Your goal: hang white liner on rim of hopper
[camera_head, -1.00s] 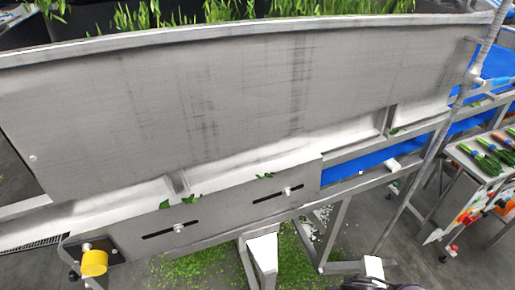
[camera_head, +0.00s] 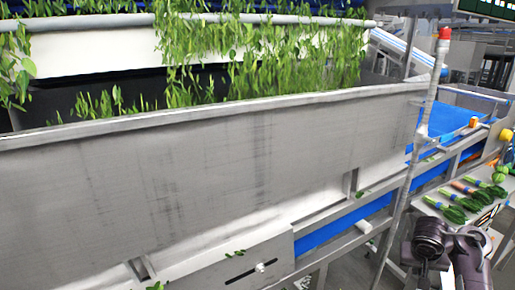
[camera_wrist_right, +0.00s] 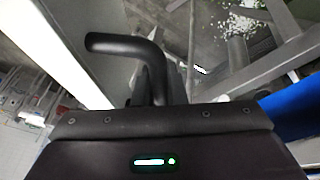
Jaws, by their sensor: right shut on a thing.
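The grey steel hopper wall (camera_head: 200,170) fills the left and middle of the head view, and its upper rim (camera_head: 220,107) runs clear across it. My right gripper (camera_head: 424,268) is low at the right edge, right of the hopper's end and below its rim. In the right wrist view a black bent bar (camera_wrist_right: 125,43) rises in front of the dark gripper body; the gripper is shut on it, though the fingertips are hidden. I cannot make out the white liner for certain. My left gripper is out of view.
Behind the rim, a white panel (camera_head: 95,52) carries hanging green leaves (camera_head: 260,60). A blue conveyor (camera_head: 340,232) runs below the hopper to the right. A steel post (camera_head: 425,120) with a red top stands at the hopper's end. A table with bundled greens (camera_head: 455,214) is at right.

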